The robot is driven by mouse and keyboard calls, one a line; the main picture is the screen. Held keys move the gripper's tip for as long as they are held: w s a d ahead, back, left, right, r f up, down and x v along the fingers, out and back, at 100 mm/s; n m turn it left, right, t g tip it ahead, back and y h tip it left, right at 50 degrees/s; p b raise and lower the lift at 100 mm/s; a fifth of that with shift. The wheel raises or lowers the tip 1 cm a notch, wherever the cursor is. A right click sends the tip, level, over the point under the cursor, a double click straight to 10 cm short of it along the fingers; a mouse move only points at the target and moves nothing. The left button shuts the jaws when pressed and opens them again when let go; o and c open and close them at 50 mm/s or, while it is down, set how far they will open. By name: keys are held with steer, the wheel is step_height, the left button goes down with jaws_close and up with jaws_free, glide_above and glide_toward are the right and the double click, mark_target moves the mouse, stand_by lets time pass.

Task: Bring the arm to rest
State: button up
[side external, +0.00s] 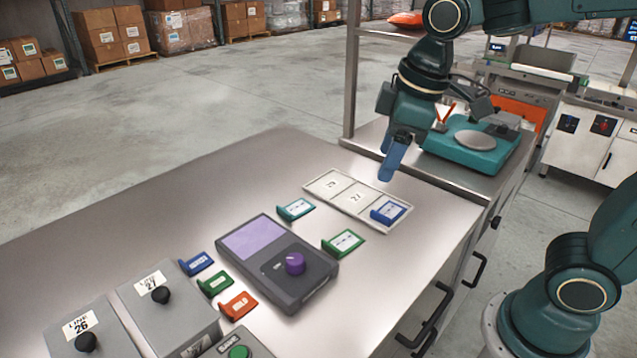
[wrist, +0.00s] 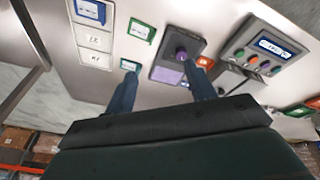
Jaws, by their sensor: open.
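My gripper (side external: 397,157) hangs above the far side of the steel table, near the pale slotted tray (side external: 325,190). In the wrist view its two blue fingers (wrist: 163,92) are spread apart with nothing held between them. A blue tag (side external: 389,211) lies in the tray's right-hand slot; the other two slots show printed numbers and hold no tag. A teal tag (side external: 296,209) and a green tag (side external: 343,243) lie on the table beside the tray, apart from the gripper.
A dark device (side external: 277,262) with a purple knob (side external: 295,263) stands mid-table. Blue (side external: 196,263), green (side external: 215,283) and orange (side external: 238,305) tags lie left of it, near grey boxes (side external: 168,309). A teal scale (side external: 470,150) stands behind. The table's left part (side external: 150,215) is clear.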

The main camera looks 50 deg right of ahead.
steer(key=s+d+f+m+t, duration=0.1)
steer(key=s+d+m, duration=0.4)
steer(key=s, duration=0.6)
steer(key=shift+s+m+t, duration=0.15)
steer(key=shift+m+t, duration=0.55)
steer(key=shift+t, duration=0.1)
